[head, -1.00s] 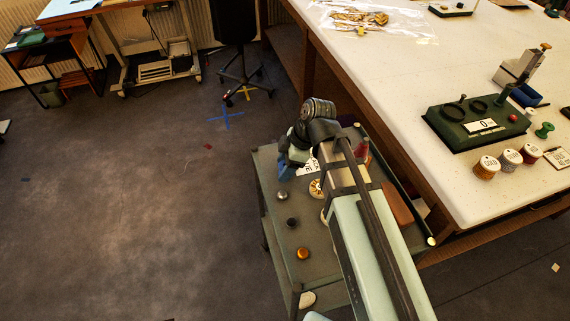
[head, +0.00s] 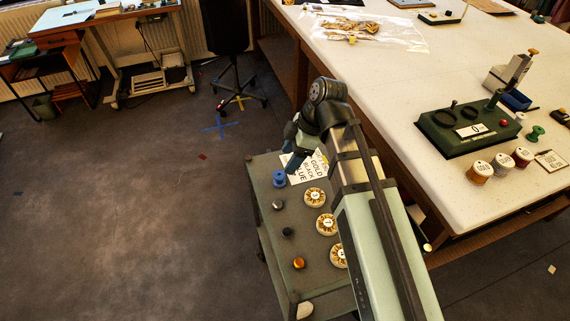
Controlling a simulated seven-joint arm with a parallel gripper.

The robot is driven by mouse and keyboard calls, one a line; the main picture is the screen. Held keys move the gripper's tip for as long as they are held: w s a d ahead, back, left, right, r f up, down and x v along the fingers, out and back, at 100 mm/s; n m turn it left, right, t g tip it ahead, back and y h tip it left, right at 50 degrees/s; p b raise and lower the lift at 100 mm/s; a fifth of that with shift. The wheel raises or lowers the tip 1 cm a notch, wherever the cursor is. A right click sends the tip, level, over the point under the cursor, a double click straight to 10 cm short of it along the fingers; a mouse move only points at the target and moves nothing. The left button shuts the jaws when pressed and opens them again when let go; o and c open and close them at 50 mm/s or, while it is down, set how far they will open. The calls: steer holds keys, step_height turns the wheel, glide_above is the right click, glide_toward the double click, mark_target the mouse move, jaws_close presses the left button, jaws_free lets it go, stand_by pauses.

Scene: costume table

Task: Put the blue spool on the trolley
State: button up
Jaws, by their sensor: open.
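The blue spool (head: 279,178) stands upright on the far left part of the grey-green trolley (head: 303,241) top. My gripper (head: 293,162) is open and empty, above and just right of the spool in the picture, apart from it. Its fingers are dark and small in this view. A card (head: 304,168) with the words GOLD, BLACK and BLUE lies right of the spool, partly hidden by my arm.
A silver piece (head: 278,205), a black piece (head: 287,232) and a gold piece (head: 299,263) stand in line with the spool. Round patterned discs (head: 315,197) lie beside them. The white worktable (head: 410,110) at right holds a green device (head: 468,128) and several spools.

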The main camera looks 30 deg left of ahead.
steer(key=shift+v, duration=1.95)
steer(key=shift+w, duration=0.15)
